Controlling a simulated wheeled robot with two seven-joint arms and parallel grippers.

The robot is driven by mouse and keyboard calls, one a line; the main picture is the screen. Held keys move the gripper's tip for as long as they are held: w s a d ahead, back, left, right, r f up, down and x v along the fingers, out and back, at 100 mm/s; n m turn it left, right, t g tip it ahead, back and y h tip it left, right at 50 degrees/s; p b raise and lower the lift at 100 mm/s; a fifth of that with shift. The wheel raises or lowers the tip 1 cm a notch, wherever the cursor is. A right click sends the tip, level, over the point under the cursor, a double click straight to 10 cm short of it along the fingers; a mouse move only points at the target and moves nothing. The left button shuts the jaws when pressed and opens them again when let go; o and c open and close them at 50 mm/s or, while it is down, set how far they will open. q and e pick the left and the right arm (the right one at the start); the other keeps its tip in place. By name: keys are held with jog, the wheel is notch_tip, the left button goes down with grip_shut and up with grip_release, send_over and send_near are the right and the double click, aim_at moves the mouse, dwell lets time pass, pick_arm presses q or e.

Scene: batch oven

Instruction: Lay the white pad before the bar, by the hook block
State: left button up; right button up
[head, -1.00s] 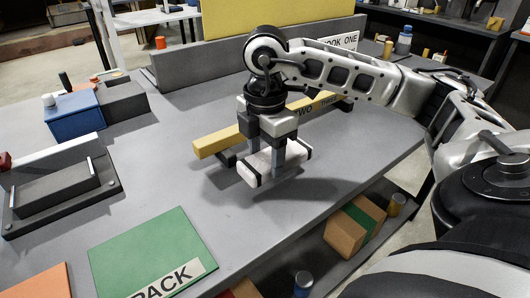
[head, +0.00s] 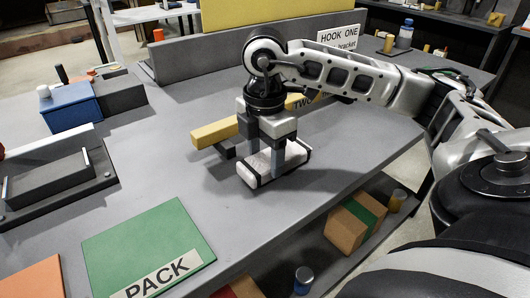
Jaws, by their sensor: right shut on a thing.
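The white pad (head: 256,171), with dark bands near its ends, is in the jaws of my right gripper (head: 277,163). The gripper points down and is shut on the pad. The pad is on the near side of the yellow bar (head: 217,132), low over the grey table; I cannot tell whether it touches. The bar lies at a slant, its middle hidden behind my right gripper. A small dark block (head: 224,149) shows between the bar and the pad; I cannot tell if it is the hook block. My left gripper is not in view.
A green PACK mat (head: 148,240) lies at the front, with a dark tray (head: 60,185) at the left. A blue box (head: 70,108) stands behind it. A HOOK ONE sign (head: 339,39) stands at the back. The table between mat and pad is clear.

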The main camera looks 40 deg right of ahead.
jog(key=shift+f+b, duration=0.3)
jog(key=shift+f, duration=0.1)
jog(key=o, duration=1)
jog(key=shift+o, duration=0.2)
